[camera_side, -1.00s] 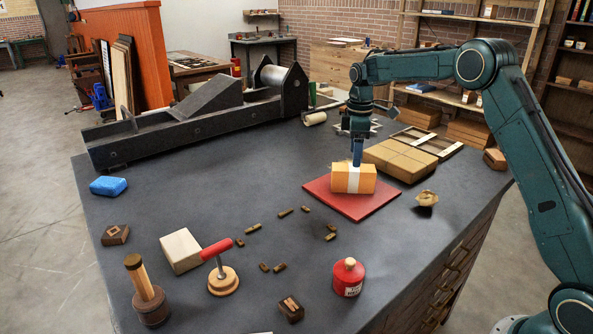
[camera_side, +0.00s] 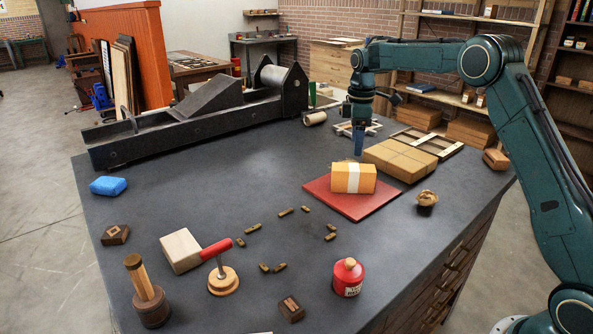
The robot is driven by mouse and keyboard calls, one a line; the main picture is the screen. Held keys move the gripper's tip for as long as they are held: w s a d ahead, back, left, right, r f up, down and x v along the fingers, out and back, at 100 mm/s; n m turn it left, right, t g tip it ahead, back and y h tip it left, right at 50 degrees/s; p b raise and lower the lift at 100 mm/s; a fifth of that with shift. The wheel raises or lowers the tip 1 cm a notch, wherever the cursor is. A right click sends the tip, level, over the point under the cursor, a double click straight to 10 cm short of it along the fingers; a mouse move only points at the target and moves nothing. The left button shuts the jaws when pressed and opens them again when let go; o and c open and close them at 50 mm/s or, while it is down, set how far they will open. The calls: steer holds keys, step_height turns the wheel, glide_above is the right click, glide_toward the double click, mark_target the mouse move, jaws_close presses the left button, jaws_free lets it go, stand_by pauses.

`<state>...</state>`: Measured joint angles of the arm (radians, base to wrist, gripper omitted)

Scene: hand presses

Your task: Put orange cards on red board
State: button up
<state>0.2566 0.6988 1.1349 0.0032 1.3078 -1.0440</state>
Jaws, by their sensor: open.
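The orange cards (camera_side: 340,179) are a banded block with a white strip around the middle. They rest on the red board (camera_side: 362,207), toward its back left part. The red board lies flat on the dark bench top. My gripper (camera_side: 358,151) points down behind and above the cards, apart from them. It is open and holds nothing that I can see. Its fingers look like one narrow blue shape from this side, so the gap between them does not show.
A brown paper-wrapped parcel (camera_side: 400,160) lies right of my gripper, with a wooden frame (camera_side: 428,143) behind it. A long dark press (camera_side: 190,125) fills the back left. A red tin (camera_side: 348,277), small metal type pieces and hand tools stand in front.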

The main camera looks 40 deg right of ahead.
steer(key=s+a+r+m+t, duration=0.1)
steer(key=s+a+r+m, duration=0.1)
steer(key=s+a+r, duration=0.5)
steer(key=s+a+r+m+t, duration=0.2)
steer(key=s+r, duration=0.3)
steer(key=s, duration=0.4)
steer(key=s+a+f+m+t, duration=0.1)
steer(key=s+a+f+m, duration=0.1)
steer(key=s, duration=0.8)
steer(key=s+a+f+m+t, duration=0.1)
steer(key=s+a+f+m, duration=0.1)
steer(key=s, duration=0.9)
steer(key=shift+a+f+m+t, duration=0.25)
steer(key=shift+a+m, duration=0.25)
steer(key=shift+a, duration=0.25)
